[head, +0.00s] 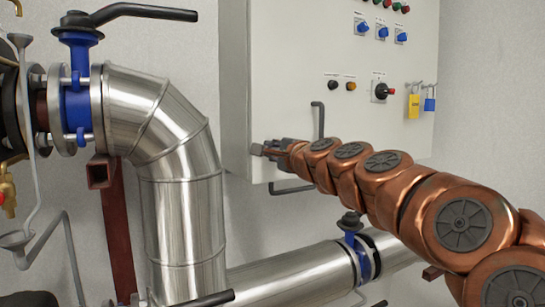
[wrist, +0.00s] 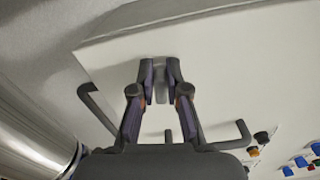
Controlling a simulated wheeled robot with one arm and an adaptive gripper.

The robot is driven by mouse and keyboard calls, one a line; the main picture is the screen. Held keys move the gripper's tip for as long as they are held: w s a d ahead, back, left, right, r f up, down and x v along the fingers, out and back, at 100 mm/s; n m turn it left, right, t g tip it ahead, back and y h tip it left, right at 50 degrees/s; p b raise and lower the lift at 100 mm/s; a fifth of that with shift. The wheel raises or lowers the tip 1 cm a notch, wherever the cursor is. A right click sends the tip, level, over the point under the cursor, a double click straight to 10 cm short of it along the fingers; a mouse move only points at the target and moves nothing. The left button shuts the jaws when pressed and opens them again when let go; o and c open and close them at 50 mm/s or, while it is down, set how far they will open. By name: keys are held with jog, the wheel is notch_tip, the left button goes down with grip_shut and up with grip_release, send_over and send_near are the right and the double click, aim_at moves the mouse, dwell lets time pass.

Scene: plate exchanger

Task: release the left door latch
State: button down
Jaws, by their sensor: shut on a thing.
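A pale grey cabinet (head: 280,60) hangs on the wall. It also fills much of the wrist view (wrist: 215,75). My gripper (head: 262,150) reaches its lower left part in the head view. In the wrist view my gripper (wrist: 161,75) has its two fingertips close together on either side of a small grey latch (wrist: 161,92) on the door face, shut on it. The latch is mostly hidden by the fingers, so its exact turn cannot be told. In the head view my gripper covers it.
A dark bent handle (head: 318,120) stands right of my gripper, another bar (head: 292,190) below. Switches, a yellow padlock (head: 413,105) and a blue padlock (head: 430,104) are farther right. A large silver pipe (head: 180,170) with a blue valve (head: 76,105) stands left.

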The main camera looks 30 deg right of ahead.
jog(key=shift+f+n+b, duration=0.2)
jog(key=shift+n+b, duration=0.45)
jog(key=shift+n, duration=0.35)
jog(key=c, duration=1.2)
grip_release()
jog(key=s, duration=0.8)
jog(key=s+a, duration=0.1)
jog(key=s, duration=0.3)
